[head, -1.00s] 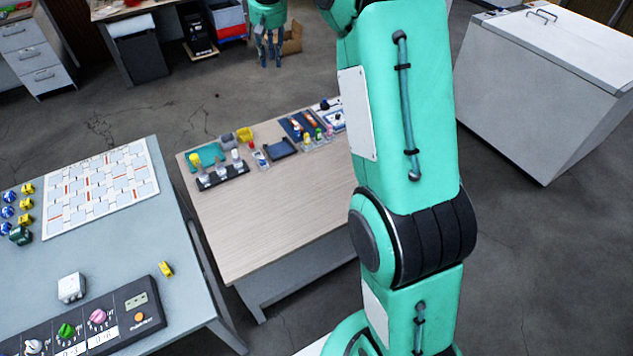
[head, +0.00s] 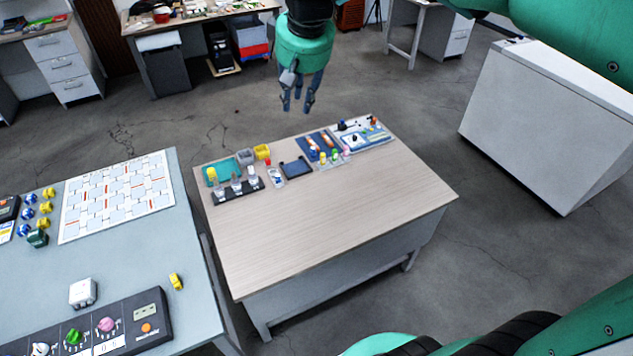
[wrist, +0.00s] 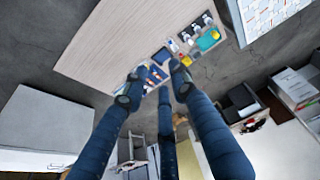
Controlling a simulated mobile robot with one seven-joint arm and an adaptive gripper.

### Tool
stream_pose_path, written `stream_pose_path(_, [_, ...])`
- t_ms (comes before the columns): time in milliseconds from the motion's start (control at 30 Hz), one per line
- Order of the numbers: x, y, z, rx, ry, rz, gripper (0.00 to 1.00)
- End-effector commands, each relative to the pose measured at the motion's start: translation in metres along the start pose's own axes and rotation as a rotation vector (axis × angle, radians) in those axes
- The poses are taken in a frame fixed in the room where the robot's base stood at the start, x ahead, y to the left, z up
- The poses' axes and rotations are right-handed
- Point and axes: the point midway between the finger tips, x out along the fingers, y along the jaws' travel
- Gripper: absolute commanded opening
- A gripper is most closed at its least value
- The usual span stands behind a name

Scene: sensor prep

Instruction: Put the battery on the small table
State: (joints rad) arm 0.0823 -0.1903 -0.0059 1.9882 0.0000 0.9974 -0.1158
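The wood-topped table (head: 330,215) stands in the middle of the head view, with small items along its far edge. A dark blue tray (head: 308,155) there holds orange-and-white cylinders (head: 314,143), which may be batteries; they are too small to be sure. The cylinders also show in the wrist view (wrist: 154,75), partly between my fingers. My gripper (head: 298,104) hangs fingers-down, beyond the table's far edge in the picture and apart from the items. In the wrist view my gripper (wrist: 156,90) has its fingers spread with nothing between them.
A black stand with vials (head: 236,188), a teal tray (head: 221,172), a dark tray (head: 296,168) and a white board (head: 362,137) share the table's far side. Its near half is bare. A grey bench (head: 120,260) stands left, a large white cabinet (head: 545,120) right.

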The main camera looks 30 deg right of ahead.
Motion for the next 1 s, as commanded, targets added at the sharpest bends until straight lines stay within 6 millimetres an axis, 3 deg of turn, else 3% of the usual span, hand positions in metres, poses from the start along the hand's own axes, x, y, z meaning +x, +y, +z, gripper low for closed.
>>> stream_pose_path(333, [-0.025, -0.026, 0.099, 0.013, 0.057, -0.007, 0.27])
stream_pose_path(700, [-0.022, -0.046, 0.202, 0.031, 0.113, -0.018, 0.27])
stream_pose_path(833, [-0.017, -0.050, 0.228, 0.035, 0.129, -0.022, 0.27])
stream_pose_path(1000, [-0.012, -0.053, 0.247, 0.040, 0.140, -0.025, 0.27])
